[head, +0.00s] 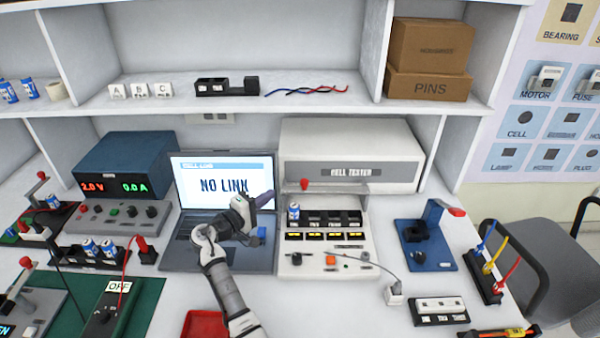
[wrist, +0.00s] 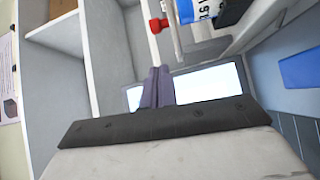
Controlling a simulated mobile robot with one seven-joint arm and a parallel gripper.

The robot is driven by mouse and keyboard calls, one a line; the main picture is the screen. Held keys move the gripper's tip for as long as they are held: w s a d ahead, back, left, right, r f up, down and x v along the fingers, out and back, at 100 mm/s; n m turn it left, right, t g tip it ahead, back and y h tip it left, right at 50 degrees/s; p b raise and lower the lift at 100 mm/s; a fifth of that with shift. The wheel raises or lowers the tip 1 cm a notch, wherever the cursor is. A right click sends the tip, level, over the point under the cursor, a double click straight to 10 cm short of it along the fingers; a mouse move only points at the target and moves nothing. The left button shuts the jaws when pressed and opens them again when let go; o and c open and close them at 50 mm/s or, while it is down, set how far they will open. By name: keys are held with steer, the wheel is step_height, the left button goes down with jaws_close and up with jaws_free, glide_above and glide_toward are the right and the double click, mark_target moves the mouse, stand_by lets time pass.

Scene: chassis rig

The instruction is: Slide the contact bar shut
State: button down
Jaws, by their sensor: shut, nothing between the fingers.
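The white cell tester (head: 350,140) stands at the back of the bench, with a row of dark slots on its front deck. A blue and white cell (head: 293,212) stands in the leftmost slot; part of it shows at the top of the wrist view (wrist: 197,10). A red knob (head: 304,184) sits behind the slots and also shows in the wrist view (wrist: 157,24). It looks like the contact bar's handle, though the bar is hard to make out. My gripper (head: 268,198) is shut and empty, in front of the laptop, left of the cell and knob, apart from both.
An open laptop (head: 222,187) reading "NO LINK" stands behind my gripper. A blue power supply (head: 125,165) is to its left. A blue stand (head: 425,240) is right of the tester, and a grey cable (head: 378,262) crosses the bench. A red tray (head: 204,324) lies in front.

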mark_target(294, 188)
steer(key=shift+d+f+h, duration=0.1)
steer(key=shift+d+h, duration=0.2)
steer(key=shift+d, duration=0.15)
steer(key=b+x, duration=0.1)
steer(key=x, duration=0.9)
steer(key=shift+b, duration=0.3)
steer(key=shift+s+f, duration=0.15)
